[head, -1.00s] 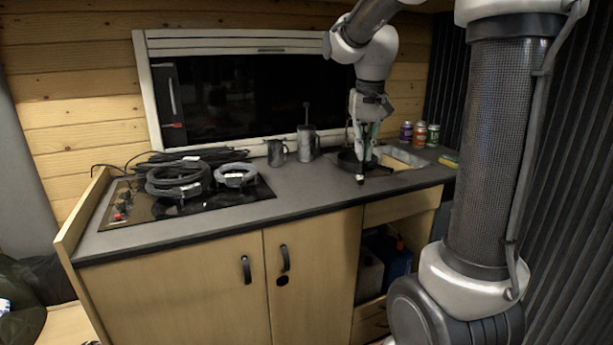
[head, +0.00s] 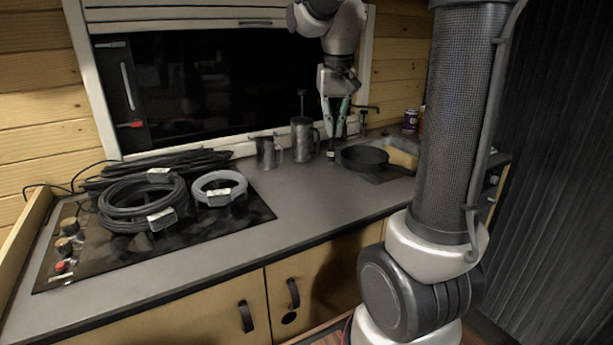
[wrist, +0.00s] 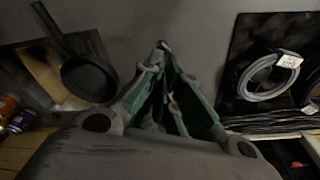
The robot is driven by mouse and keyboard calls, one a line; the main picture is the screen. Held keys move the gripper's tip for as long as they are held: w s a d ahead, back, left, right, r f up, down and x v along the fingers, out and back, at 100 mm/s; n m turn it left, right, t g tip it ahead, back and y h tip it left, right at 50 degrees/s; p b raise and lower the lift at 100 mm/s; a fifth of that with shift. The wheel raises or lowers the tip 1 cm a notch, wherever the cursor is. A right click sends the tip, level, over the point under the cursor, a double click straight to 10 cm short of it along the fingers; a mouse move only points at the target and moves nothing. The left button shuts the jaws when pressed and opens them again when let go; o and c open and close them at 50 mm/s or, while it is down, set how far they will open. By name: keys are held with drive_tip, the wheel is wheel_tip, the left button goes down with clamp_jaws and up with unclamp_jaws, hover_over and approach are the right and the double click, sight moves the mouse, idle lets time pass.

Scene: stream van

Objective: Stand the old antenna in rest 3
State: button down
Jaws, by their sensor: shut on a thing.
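My gripper (head: 337,132) points down over the back of the counter, between a tall metal pot and a black pan. Its green-lined fingers are shut on a thin dark thing, probably the old antenna (head: 331,155), whose dark lower end shows just below the fingertips. I cannot tell whether that end touches the counter. In the wrist view the fingers (wrist: 163,50) close toward each other, and they hide most of what they hold. I cannot make out rest 3 or any numbered rest in either view.
The tall pot (head: 303,141) and a smaller metal jug (head: 268,153) stand left of the gripper. The black pan (head: 364,158) lies to its right by the sink. Black cable coils (head: 140,205) and a grey coil (head: 219,190) cover the hob. The front middle counter is clear.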

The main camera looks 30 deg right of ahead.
sight(331, 161)
wheel_tip(331, 161, down, 10)
drive_tip(key=shift+w+r, duration=0.1)
idle(0.4)
drive_tip(key=c, duration=1.6)
unclamp_jaws()
drive_tip(key=shift+c, duration=0.2)
